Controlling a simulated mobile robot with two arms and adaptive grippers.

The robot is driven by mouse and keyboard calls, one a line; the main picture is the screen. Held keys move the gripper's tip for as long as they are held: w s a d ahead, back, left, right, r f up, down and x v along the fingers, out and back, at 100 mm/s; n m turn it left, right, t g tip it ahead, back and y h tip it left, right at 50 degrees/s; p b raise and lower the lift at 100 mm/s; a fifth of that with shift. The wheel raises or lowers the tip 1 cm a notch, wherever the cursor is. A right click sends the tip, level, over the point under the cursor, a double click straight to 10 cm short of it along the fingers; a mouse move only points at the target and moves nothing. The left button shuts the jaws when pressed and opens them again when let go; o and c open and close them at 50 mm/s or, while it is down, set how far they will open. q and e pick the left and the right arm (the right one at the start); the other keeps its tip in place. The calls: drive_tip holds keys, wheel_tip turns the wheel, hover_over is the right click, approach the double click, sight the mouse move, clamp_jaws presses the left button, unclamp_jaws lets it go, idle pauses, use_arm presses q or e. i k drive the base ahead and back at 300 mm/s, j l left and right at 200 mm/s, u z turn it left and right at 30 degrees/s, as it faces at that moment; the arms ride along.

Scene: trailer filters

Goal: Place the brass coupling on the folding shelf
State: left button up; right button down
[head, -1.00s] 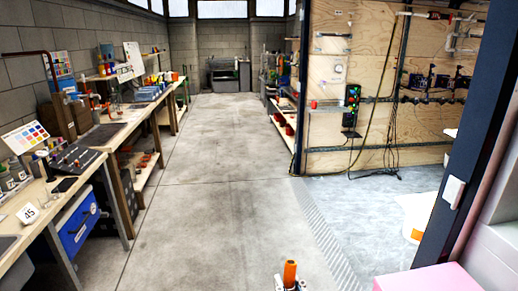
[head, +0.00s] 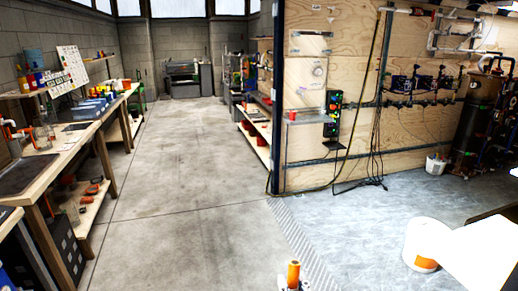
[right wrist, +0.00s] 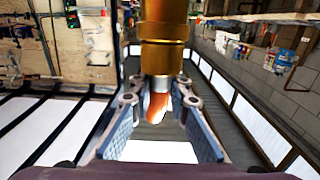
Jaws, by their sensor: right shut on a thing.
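My right gripper (head: 293,284) shows at the bottom edge of the head view. It is shut on the brass coupling (head: 293,270), an upright orange-gold cylinder that rises above the fingers. In the right wrist view the coupling (right wrist: 163,30) sits between the two blue-padded fingers (right wrist: 160,105). A small grey shelf (head: 307,118) juts from the plywood wall, well ahead of the gripper; it looks like the folding shelf. A small red thing shows at its left end. My left gripper is not in view.
A workbench (head: 60,165) with tools and bins runs along the left. The concrete floor (head: 180,200) between it and the plywood wall (head: 345,60) is clear. A white bucket (head: 421,245) stands at right. Cables (head: 375,150) hang down the wall to the floor.

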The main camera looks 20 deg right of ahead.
sight(500, 257)
drive_tip(key=i+z, duration=0.25)
drive_tip(key=i, duration=0.25)
drive_tip(key=i+j+z, duration=0.1)
drive_tip(key=i+z, duration=0.15)
drive_tip(key=i, duration=0.25)
drive_tip(key=i+j+z, duration=0.25)
drive_tip(key=i, duration=0.25)
drive_tip(key=i+z, duration=0.25)
drive_tip(key=z, duration=0.15)
drive_tip(key=i+z, duration=0.3)
drive_tip(key=z, duration=0.15)
drive_tip(key=i+j+z, duration=0.1)
drive_tip(key=i+z, duration=0.15)
drive_tip(key=z, duration=0.15)
drive_tip(key=i+j+z, duration=0.2)
drive_tip(key=z, duration=0.2)
drive_tip(key=i+j+z, duration=0.5)
drive_tip(key=z, duration=0.15)
drive_tip(key=i+j+z, duration=0.3)
drive_tip(key=j+z, duration=0.3)
drive_tip(key=j, duration=0.2)
